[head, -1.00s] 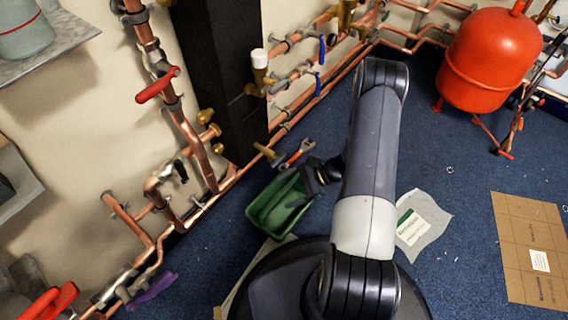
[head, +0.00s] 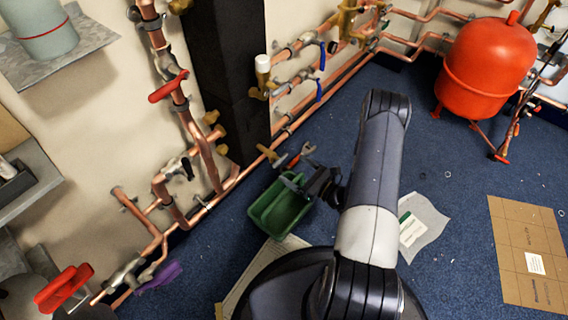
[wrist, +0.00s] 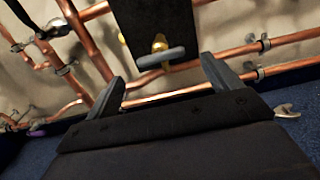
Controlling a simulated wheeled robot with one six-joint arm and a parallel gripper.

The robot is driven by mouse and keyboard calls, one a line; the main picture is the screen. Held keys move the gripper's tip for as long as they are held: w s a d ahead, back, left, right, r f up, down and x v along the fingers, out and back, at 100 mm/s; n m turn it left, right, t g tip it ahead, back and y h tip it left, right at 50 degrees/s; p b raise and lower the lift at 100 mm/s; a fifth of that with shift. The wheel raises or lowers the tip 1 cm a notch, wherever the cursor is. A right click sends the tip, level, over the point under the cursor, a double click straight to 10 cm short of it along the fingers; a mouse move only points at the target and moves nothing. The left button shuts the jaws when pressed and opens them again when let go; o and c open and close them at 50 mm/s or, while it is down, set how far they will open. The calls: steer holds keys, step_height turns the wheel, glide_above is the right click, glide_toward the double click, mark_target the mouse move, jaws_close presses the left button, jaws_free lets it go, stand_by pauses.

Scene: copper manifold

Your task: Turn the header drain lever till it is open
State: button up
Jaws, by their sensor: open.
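A small brass valve with a grey lever (wrist: 160,57) sits at the bottom of the black column (wrist: 155,20) in the wrist view; I take it for the header drain. The lever lies roughly crosswise in that view. In the head view a brass fitting (head: 268,153) shows at the column's foot, its lever hard to make out. My gripper (wrist: 163,85) is open and empty, with the lever between and beyond its fingers, apart from them. In the head view my gripper (head: 302,185) hangs over the green tray.
A green tray (head: 262,212) is on the floor below my gripper. A red-handled wrench (head: 300,155) lies near the pipes. Copper pipes with a red lever (head: 168,87) and blue levers (head: 319,90) line the wall. A red tank (head: 487,60) stands right, with open blue floor between.

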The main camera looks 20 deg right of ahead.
mark_target(282, 161)
steer(key=shift+b+x, duration=0.5)
steer(key=shift+x, duration=2.2)
steer(key=shift+c, duration=0.2)
steer(key=c, duration=0.9)
steer(key=shift+c, duration=0.2)
steer(key=shift+f+n+b, duration=0.1)
steer(key=shift+n+b, duration=0.25)
steer(key=shift+n, duration=0.05)
steer(key=n+b, duration=0.7)
steer(key=n, duration=1)
